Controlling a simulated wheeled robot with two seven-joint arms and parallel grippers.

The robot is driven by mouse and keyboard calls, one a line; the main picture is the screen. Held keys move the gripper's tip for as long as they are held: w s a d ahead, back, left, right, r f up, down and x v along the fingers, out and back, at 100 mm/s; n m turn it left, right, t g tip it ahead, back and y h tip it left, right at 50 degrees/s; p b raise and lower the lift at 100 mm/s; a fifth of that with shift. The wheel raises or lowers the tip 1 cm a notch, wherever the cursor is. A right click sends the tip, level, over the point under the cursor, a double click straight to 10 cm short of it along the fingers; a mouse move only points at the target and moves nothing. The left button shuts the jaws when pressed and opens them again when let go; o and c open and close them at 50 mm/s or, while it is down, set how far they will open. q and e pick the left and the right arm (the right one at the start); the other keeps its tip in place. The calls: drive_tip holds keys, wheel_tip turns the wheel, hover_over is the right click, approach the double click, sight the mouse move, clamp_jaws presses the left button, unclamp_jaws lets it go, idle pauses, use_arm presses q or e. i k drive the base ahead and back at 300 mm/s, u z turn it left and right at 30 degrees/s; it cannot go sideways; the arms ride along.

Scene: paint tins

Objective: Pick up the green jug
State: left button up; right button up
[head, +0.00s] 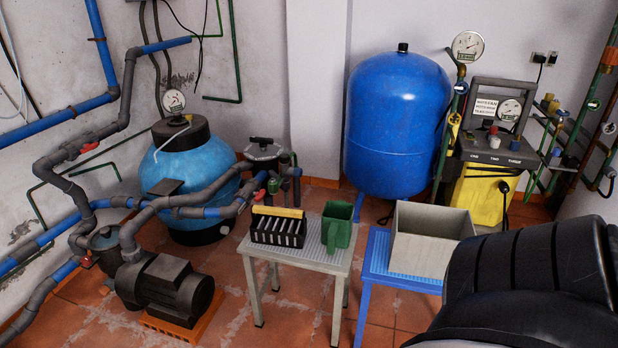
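The green jug (337,227) stands upright on the right side of a small grey table (309,259). Its handle faces the front. No gripper is near it. A large black ribbed part of my own arm fills the lower right corner, but no gripper fingers show there. My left gripper is not in view.
A black crate with a yellow handle (278,226) stands left of the jug on the same table. A blue table (378,256) with an open grey box (430,240) stands to the right. A pump (165,285), pipes and a blue tank (397,125) surround the tables.

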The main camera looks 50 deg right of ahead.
sight(337, 215)
drive_tip(key=z, duration=0.25)
drive_tip(key=i, duration=1.05)
drive_tip(key=z, duration=0.75)
